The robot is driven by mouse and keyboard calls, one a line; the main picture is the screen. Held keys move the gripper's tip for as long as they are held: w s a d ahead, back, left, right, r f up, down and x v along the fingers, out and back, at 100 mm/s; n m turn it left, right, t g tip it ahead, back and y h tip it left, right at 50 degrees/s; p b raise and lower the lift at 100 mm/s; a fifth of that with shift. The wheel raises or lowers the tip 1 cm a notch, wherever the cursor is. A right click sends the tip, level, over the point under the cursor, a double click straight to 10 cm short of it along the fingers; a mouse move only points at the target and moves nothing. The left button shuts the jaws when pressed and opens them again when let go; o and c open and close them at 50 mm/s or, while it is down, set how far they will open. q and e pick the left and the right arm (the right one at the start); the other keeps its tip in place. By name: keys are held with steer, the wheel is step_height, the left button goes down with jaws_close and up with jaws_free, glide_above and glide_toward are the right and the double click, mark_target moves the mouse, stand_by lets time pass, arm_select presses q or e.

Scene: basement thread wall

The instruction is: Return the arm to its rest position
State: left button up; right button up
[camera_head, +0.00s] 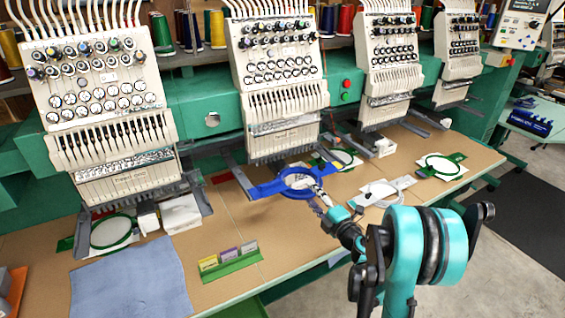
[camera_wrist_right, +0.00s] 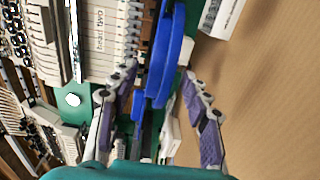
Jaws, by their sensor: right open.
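My right arm reaches in from the lower right in the head view. Its gripper (camera_head: 323,196) is at the near right side of a blue hoop with a flat bracket (camera_head: 268,190), below the second embroidery head. In the right wrist view the two fingers of my gripper (camera_wrist_right: 159,75) stand apart. The blue hoop (camera_wrist_right: 172,55) is seen edge-on between them, with a visible gap on each side. Whether a fingertip touches it is unclear. My left gripper is not in the head view.
Embroidery heads (camera_head: 275,75) line the back of the brown table (camera_head: 232,225). Green hoops (camera_head: 110,231) and a loose white-grey hoop (camera_head: 378,193) lie on it. A blue cloth (camera_head: 132,282) and a green card holder (camera_head: 230,264) are at the front left. Bare tabletop lies between.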

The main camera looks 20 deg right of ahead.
steer(key=s+d, duration=0.1)
steer(key=s, duration=0.6)
step_height(320, 180, up, 12)
steer(key=s+m+h, duration=0.1)
steer(key=m+h, duration=0.7)
steer(key=m, duration=0.4)
steer(key=s+a+f+m+g+y, duration=0.2)
steer(key=s+a+f+m+g, duration=0.1)
steer(key=s+a+f+g, duration=0.2)
steer(key=s+a+f+m+g+y, duration=0.3)
steer(key=s+a+f, duration=0.5)
steer(key=s+a, duration=0.5)
steer(key=s+m+g, duration=0.1)
steer(key=g, duration=0.1)
steer(key=shift+s+a+f+m+g, duration=0.15)
steer(key=shift+s+f+m+g, duration=0.15)
steer(key=shift+f+g, duration=0.1)
